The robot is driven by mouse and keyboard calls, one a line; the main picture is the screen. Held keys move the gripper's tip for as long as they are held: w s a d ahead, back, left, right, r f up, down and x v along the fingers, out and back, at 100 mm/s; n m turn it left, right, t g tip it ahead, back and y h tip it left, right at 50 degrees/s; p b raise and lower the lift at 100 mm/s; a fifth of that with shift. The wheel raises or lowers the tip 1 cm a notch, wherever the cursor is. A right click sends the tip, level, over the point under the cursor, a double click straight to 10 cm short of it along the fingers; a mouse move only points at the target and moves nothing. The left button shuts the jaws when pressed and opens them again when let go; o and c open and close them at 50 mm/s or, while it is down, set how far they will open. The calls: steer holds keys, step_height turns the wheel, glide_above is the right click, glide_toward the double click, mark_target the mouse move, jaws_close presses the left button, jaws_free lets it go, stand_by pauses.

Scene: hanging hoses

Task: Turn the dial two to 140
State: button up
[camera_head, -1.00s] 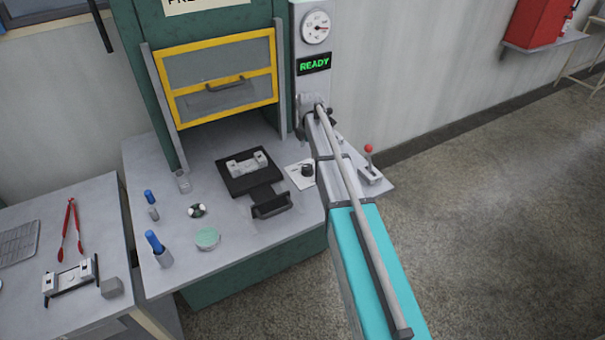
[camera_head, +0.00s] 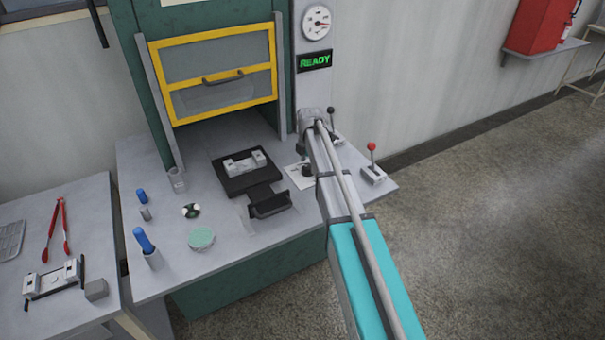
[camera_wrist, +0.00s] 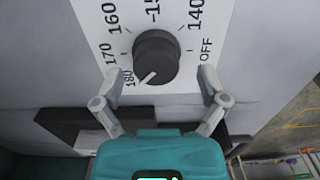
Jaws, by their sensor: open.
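The dial is a black round knob (camera_wrist: 156,57) on a white plate (camera_wrist: 92,22) printed with 140, 150, 160, 170, 180 and OFF. Its white pointer line aims to the lower left, near the 180 mark. In the head view the knob (camera_head: 307,170) sits at the right of the press bench, partly hidden by my arm. My gripper (camera_wrist: 159,73) is open in the wrist view. One finger is left of the knob and one is right of it, with gaps on both sides. How high the fingertips are above the plate is hard to tell.
A press with a yellow-framed guard (camera_head: 213,72) stands behind a black mould plate (camera_head: 246,178). A red-knobbed lever (camera_head: 372,165) and a black-knobbed lever (camera_head: 331,119) stand right of my arm. A gauge (camera_head: 316,22) and a READY display (camera_head: 314,61) are above.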

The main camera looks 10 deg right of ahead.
steer(key=shift+f+b, duration=0.55)
steer(key=shift+f, duration=0.2)
